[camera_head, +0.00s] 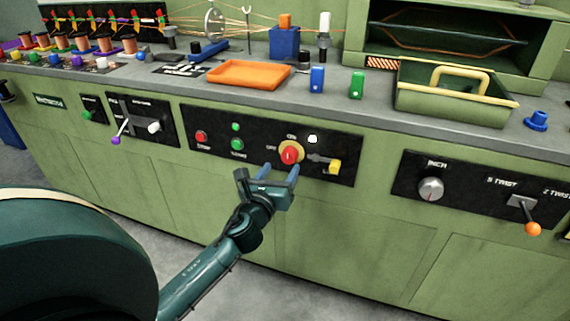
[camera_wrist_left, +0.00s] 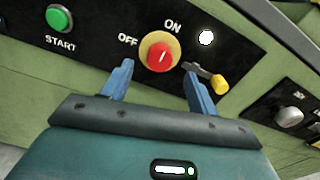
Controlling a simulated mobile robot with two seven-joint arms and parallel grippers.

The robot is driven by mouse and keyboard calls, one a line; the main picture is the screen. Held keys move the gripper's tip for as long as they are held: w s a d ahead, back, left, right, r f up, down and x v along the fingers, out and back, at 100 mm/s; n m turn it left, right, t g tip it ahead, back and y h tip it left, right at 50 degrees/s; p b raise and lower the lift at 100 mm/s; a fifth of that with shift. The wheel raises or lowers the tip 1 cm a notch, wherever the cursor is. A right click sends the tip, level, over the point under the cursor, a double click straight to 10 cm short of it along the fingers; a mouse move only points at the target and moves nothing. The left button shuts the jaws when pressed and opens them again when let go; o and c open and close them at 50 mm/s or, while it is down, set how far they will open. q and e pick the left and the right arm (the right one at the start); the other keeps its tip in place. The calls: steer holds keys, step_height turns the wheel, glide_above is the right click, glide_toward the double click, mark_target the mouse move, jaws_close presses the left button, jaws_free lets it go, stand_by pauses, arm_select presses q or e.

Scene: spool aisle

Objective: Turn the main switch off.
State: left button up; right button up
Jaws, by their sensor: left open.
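The main switch (camera_head: 290,153) is a red knob on a yellow round plate, set in a black panel on the green cabinet front. In the left wrist view the switch (camera_wrist_left: 160,54) has OFF printed to its left and ON above it. A lit white lamp (camera_wrist_left: 206,37) is at its upper right. My left gripper (camera_head: 279,172) is in front of and just below the switch. Its two blue fingers (camera_wrist_left: 158,80) are open, one on each side below the knob, with nothing between them. I cannot tell whether they touch the panel. My right gripper is not in view.
A yellow-tipped lever (camera_head: 333,166) sits close right of the switch, near the right finger. Green (camera_head: 237,144) and red (camera_head: 201,136) buttons are to the left. An orange tray (camera_head: 249,75) and a green bin (camera_head: 455,96) stand on the counter above.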

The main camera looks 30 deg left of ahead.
mark_target(287, 158)
arm_select(q)
steer(key=shift+x, duration=2.05)
steer(key=shift+c, duration=0.2)
steer(key=c, duration=0.9)
